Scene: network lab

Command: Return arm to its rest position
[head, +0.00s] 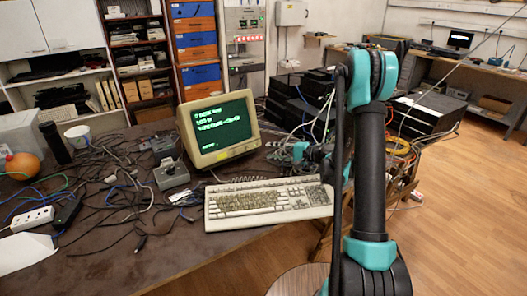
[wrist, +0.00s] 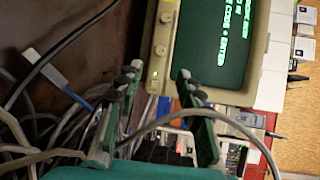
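My arm (head: 372,150) rises on the right side of the head view, with a black upper link and teal joints, and bends over at the top. My gripper (wrist: 157,78) shows in the wrist view with its two teal, dark-tipped fingers spread apart. I see nothing held between them. Beyond the fingers is the beige monitor (wrist: 160,50) with green text, which also stands on the desk in the head view (head: 188,135).
A beige keyboard (head: 268,203) lies at the desk's front edge. Tangled cables (head: 110,195) cover the left of the desk, and a grey cable (wrist: 235,125) arcs close to my fingers. Black equipment stacks (head: 425,112) stand behind my arm. Wooden floor (head: 460,220) is open at right.

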